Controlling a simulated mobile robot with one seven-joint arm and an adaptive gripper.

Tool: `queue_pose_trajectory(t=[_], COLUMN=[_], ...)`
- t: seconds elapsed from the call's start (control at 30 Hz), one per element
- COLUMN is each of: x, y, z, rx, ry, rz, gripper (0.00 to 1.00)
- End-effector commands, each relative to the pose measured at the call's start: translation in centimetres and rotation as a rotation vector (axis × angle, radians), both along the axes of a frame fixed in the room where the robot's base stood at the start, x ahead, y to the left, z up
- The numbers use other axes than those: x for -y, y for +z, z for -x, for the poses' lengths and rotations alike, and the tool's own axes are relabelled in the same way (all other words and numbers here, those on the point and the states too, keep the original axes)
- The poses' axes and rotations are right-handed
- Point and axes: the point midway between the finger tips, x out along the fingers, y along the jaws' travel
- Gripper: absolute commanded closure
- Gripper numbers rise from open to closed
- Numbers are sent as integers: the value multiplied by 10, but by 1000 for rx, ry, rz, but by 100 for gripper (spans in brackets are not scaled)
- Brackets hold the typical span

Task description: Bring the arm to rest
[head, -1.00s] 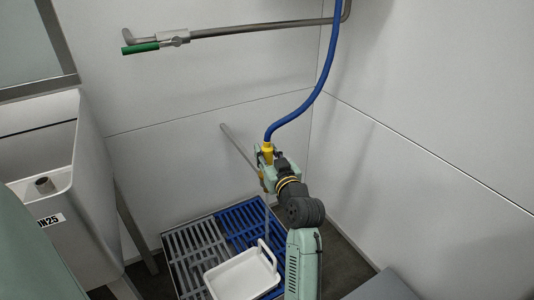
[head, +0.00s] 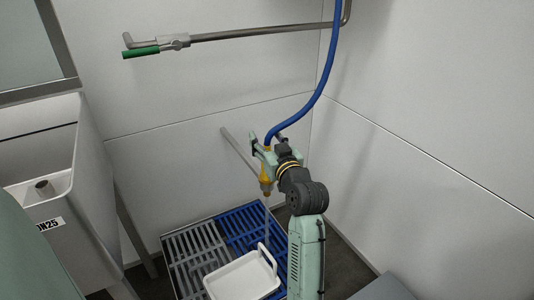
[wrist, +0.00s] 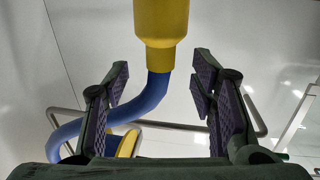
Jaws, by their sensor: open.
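My gripper (head: 262,150) is open, at the end of my raised arm in the head view. In the wrist view my gripper (wrist: 160,85) has its two dark jaws wide apart with nothing clamped between them. A yellow fitting (wrist: 160,22) on a blue hose (wrist: 150,95) shows at the top centre there, clear of both jaws. The hose bends away behind the left jaw. In the head view the yellow fitting (head: 266,185) hangs just below and beside my gripper, and the blue hose (head: 318,88) rises from it.
A grey and blue grating (head: 195,258) lies below, with a white handled tray (head: 243,278) on it. A pale vertical streak runs down under the fitting. A wall pipe with a green handle (head: 140,52) is above. A tank (head: 90,200) stands left. Bare wall is at right.

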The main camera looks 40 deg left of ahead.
Motion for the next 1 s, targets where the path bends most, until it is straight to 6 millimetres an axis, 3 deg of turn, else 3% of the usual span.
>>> queue_pose_trajectory(t=[0.03,0.2,0.57,0.63,0.77,0.87,1.0], x=[0,0,0,-3,-12,-14,-1], y=[12,36,45,56,107,165,243], z=[0,0,0,6,38,81,157], rx=[5,3,-1,21,127,246,408], ry=[-1,0,0,2,14,35,83], rz=[-3,-2,-1,-20,-127,-264,-485], gripper=[49,49,49,49,49,49,49])
